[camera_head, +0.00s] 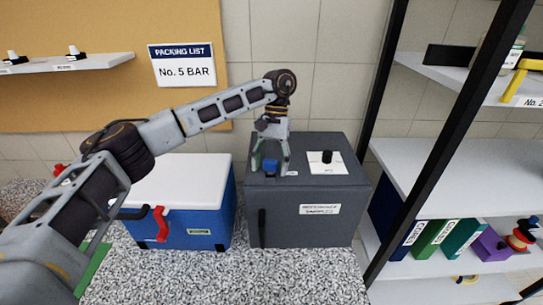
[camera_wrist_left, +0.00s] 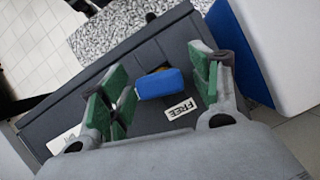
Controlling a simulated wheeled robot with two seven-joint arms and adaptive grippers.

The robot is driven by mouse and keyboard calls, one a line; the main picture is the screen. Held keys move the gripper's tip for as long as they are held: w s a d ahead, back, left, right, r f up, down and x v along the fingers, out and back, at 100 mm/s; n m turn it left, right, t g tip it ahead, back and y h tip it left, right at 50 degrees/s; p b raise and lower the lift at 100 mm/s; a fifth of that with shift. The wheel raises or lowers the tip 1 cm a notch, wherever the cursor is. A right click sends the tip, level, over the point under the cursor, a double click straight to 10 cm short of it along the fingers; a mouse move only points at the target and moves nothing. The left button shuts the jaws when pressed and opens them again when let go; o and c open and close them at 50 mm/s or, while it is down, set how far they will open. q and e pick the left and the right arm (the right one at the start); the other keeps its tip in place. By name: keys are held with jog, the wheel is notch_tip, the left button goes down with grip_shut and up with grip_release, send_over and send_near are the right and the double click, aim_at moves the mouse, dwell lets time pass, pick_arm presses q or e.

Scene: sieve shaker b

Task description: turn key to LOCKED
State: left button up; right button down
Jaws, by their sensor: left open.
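The blue key (camera_head: 270,165) stands on the top of the dark grey box (camera_head: 300,222). In the left wrist view the blue key (camera_wrist_left: 160,84) lies between the green-padded fingers, with space on both sides. A white label reading FREE (camera_wrist_left: 181,109) is on the box top beside it. No LOCKED label is readable. My left gripper (camera_head: 271,169) points down over the key, open, one finger on each side; it also shows in the left wrist view (camera_wrist_left: 162,90). My right gripper is not in view.
A white plate with a black knob (camera_head: 327,157) is on the box top, right of the key. A blue cooler with a white lid (camera_head: 185,178) stands left of the box. A shelf unit with a black post (camera_head: 425,160) stands at right. Speckled countertop (camera_head: 290,278) is clear in front.

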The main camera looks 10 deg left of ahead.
pick_arm(q)
jog(key=shift+w+r, duration=0.1)
jog(key=shift+r, duration=0.1)
jog(key=v, duration=1.1)
jog(key=shift+r, duration=0.3)
dwell(0.3)
jog(key=shift+d, duration=0.1)
dwell(0.4)
